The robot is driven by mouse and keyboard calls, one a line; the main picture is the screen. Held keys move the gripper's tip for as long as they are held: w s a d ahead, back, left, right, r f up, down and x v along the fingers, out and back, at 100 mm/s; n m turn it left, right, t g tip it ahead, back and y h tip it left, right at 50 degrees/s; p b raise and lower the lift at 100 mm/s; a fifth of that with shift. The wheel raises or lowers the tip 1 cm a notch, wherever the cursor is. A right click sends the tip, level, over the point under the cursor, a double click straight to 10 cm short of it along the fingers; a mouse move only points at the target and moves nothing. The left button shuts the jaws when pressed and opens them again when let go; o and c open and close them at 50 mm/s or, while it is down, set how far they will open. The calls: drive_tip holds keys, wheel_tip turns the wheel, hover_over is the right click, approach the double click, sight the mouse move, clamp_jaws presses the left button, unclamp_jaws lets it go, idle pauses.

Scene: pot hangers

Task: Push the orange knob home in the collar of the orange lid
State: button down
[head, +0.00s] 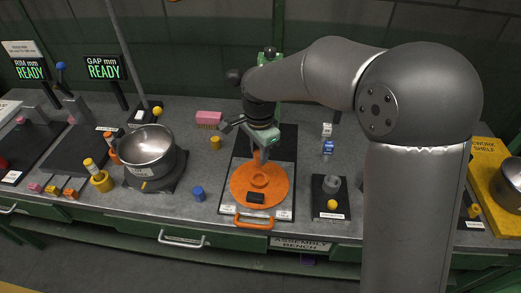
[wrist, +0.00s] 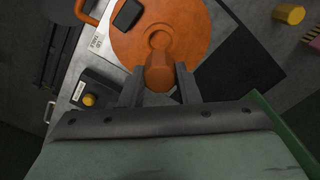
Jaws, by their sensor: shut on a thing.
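In the head view the knob is above and behind the collar, partly hidden by the fingers. In the wrist view its end overlaps the collar's near edge. I cannot tell the exact gap between them.
A black block (head: 256,197) sits on the lid's front part, with an orange handle (head: 253,222) at the board's front edge. A small dark stand with a yellow knob (head: 332,204) is to the right, a blue cylinder (head: 198,194) and a steel pot (head: 147,150) to the left.

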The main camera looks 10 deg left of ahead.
sight(259, 164)
drive_tip(key=shift+f+b, duration=1.6)
drive_tip(key=shift+f, duration=1.2)
drive_tip(key=shift+f+b, duration=1.5)
drive_tip(key=c, duration=1)
unclamp_jaws()
drive_tip(key=shift+r, duration=0.1)
wheel_tip(259, 164, up, 8)
drive_tip(key=shift+f, duration=0.25)
